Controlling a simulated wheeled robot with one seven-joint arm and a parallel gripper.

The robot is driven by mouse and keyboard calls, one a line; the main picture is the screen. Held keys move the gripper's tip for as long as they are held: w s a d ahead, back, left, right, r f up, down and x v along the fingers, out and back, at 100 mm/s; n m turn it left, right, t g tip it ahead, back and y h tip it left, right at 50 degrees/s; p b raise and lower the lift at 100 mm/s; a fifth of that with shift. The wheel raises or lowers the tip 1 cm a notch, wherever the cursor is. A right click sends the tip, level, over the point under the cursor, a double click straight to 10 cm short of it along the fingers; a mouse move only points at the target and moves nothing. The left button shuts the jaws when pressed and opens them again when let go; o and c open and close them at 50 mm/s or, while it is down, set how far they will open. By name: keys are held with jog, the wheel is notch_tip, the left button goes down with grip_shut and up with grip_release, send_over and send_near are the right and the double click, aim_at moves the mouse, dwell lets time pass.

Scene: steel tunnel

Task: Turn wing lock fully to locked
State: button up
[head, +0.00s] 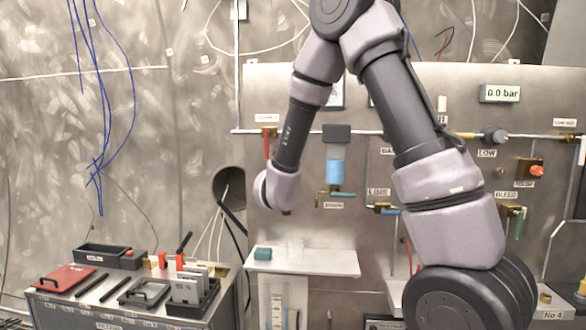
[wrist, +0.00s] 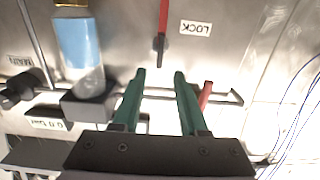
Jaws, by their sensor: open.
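In the wrist view a slim red lever (wrist: 163,18) with a dark grey end stands upright at the top, beside an upside-down LOCK label (wrist: 195,28); it may be the wing lock, but its upper part is cut off. My gripper (wrist: 158,73) is open and empty. Its two green fingers point at the panel just below the lever's grey end, one to each side of its line, with no clear contact. In the head view my arm's wrist hides the gripper and this lever.
A blue-and-clear cylinder (wrist: 78,45) with a dark block (wrist: 90,103) lies left of the fingers. A red handle (wrist: 205,94) is close by the right finger. In the head view, a shelf (head: 310,262) and a tool bench (head: 100,313) stand below.

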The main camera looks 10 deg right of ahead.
jog(key=x, duration=0.7)
grip_shut()
